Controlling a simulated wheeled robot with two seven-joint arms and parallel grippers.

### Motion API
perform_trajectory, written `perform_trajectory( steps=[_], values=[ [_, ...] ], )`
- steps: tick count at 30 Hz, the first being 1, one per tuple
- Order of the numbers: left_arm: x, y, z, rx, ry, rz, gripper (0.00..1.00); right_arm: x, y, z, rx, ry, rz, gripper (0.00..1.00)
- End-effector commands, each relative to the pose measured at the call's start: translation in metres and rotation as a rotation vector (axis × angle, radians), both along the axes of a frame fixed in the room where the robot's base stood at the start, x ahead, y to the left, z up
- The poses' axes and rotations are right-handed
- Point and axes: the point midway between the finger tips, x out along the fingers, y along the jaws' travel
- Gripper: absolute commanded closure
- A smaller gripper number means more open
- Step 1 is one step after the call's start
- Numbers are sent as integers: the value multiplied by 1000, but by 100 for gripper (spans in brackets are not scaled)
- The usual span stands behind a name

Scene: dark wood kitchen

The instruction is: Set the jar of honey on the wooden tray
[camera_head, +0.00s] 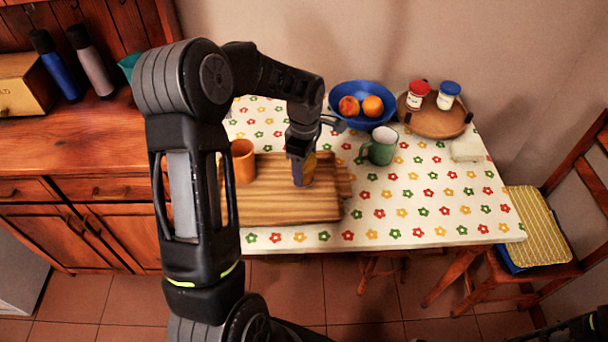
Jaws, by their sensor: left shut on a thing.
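A round wooden tray (420,127) with dark handles lies at the back right of the table. It carries a red-lidded jar (417,95) and a blue-lidded jar (447,96). My right gripper is out of view; only part of my right arm shows at the bottom right corner.
The striped wooden board (270,205) holds an orange cup (243,161). A green mug (380,146) and a blue bowl of fruit (345,91) stand between the jar and the round tray. A pale folded cloth (467,149) lies near the tray. The table's front right is clear.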

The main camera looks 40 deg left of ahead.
Motion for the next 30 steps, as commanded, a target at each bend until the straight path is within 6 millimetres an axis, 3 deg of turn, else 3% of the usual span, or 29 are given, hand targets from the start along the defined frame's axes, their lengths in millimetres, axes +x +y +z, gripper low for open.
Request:
perform_trajectory(
  steps=[10, 22, 23, 30],
  values=[
    [0, 0, -33, 0, 2, 0, 98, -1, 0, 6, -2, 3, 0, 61],
    [0, 0, -41, 0, -2, 0, 98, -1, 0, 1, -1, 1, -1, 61],
    [0, 0, -41, 0, 0, 0, 39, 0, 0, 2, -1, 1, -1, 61],
    [0, 0, -40, 0, 0, 0, 20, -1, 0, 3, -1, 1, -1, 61]
  ],
)
